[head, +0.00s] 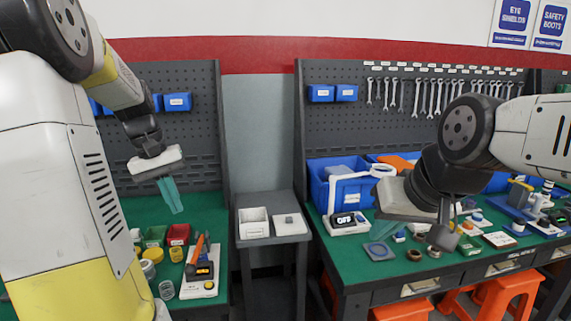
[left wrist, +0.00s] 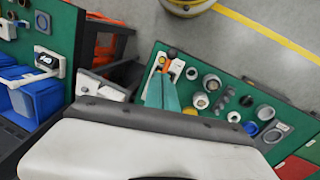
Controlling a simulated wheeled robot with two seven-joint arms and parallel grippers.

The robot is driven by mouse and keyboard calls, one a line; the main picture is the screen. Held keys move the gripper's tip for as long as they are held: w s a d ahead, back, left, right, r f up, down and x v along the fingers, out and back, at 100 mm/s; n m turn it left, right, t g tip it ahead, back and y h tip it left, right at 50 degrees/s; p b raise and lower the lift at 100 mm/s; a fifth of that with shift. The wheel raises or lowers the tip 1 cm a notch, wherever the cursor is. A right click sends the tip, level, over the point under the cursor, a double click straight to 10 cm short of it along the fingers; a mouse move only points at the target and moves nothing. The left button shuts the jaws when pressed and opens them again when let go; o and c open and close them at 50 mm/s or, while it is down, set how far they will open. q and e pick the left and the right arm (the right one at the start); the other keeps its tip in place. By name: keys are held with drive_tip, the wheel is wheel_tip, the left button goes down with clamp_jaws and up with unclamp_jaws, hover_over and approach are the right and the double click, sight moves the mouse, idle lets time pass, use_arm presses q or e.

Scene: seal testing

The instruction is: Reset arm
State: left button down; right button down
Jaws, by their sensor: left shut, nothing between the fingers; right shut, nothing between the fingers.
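My left gripper (head: 170,194) hangs in the air above the left green workbench (head: 207,217), with its teal fingers together and empty. The fingers also show in the left wrist view (left wrist: 163,93), over the bench with its small parts.
A small grey stand (head: 273,248) with a white tray (head: 253,223) is between the benches. Blue bins (head: 342,187), a digital meter (head: 347,221) and several small parts crowd the right bench. Wrenches hang on the pegboard (head: 431,97).

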use_arm(q)
drive_tip(key=s+d+r+m+t, duration=0.4)
drive_tip(key=s+d+m+t, duration=0.1)
drive_tip(key=s+d, duration=0.9)
drive_tip(key=shift+d+t, duration=0.5)
drive_tip(key=shift+d, duration=0.2)
drive_tip(key=shift+r, duration=0.1)
